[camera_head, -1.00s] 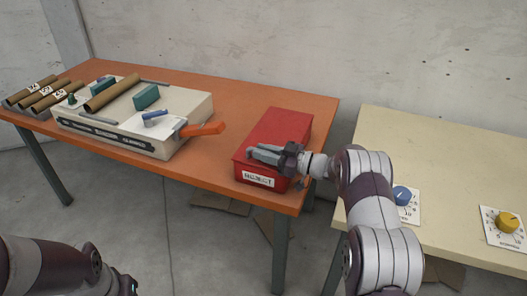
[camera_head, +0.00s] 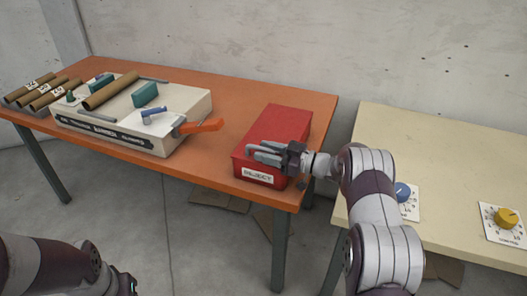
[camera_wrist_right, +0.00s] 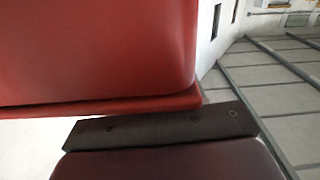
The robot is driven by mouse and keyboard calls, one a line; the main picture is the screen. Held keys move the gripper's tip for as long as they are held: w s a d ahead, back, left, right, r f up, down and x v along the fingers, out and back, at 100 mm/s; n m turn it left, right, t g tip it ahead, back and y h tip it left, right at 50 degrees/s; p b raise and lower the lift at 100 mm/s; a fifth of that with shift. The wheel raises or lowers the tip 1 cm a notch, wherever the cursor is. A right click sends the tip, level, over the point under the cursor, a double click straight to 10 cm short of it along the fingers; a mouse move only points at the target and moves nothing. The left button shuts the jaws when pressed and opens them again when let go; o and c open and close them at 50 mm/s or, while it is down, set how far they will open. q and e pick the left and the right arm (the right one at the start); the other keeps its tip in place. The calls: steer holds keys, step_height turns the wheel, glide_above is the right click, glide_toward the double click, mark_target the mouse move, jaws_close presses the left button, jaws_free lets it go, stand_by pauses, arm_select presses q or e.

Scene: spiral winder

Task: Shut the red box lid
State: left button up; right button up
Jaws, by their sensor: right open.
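The red box (camera_head: 243,167) stands near the right end of the orange table, with a white REJECT label on its front. Its red lid (camera_head: 282,122) lies flat across the top and looks shut; no gap shows in the head view. My right gripper (camera_head: 263,152) is open and empty at the lid's front edge, partly covering it. I cannot tell if it touches. In the right wrist view, a red box surface (camera_wrist_right: 90,45) fills the upper left, above a dark finger. My left arm shows at the bottom left, but its gripper is out of frame.
The cream winder (camera_head: 185,105) with an orange handle (camera_head: 200,126) stands left of the box. Cardboard tubes (camera_head: 42,92) lie at the table's far left. A cream table (camera_head: 450,150) with blue and yellow dials is at the right, across a gap. Orange tabletop (camera_head: 225,140) is clear between winder and box.

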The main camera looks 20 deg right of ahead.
steer(key=v, duration=1.1)
steer(key=shift+s+d, duration=0.2)
steer(key=shift+s, duration=0.05)
